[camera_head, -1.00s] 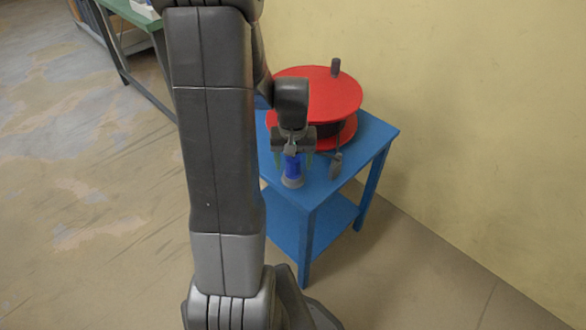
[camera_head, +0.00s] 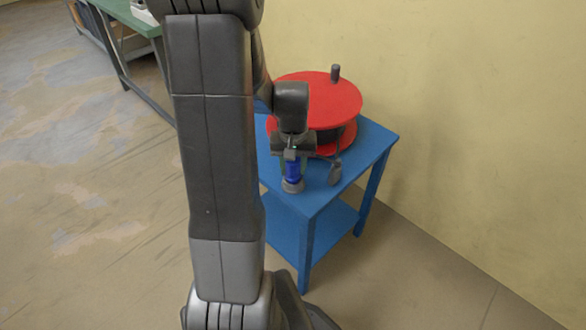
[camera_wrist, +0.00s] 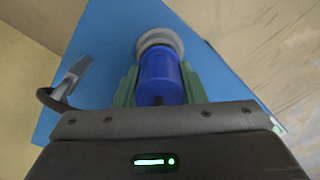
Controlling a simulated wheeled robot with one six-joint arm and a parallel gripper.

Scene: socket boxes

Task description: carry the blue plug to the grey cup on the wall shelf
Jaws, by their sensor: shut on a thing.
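The blue plug (camera_head: 292,170) is upright at the front of the small blue table, its lower end at a grey round base (camera_head: 292,186). My gripper (camera_head: 291,160) is above it with its fingers down around it. In the wrist view the blue plug (camera_wrist: 160,78) sits between the green fingers of my gripper (camera_wrist: 160,88), which is shut on it. The grey ring (camera_wrist: 160,42) shows at the plug's far end. I cannot tell whether the plug is clear of the table. The grey cup and the wall shelf are not in view.
A red cable reel (camera_head: 325,98) stands on the blue table (camera_head: 330,205) behind my gripper. A grey connector (camera_head: 335,173) hangs on its cable just right of the plug. A plain wall (camera_head: 470,120) is at the right. A green bench (camera_head: 128,18) is at the upper left.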

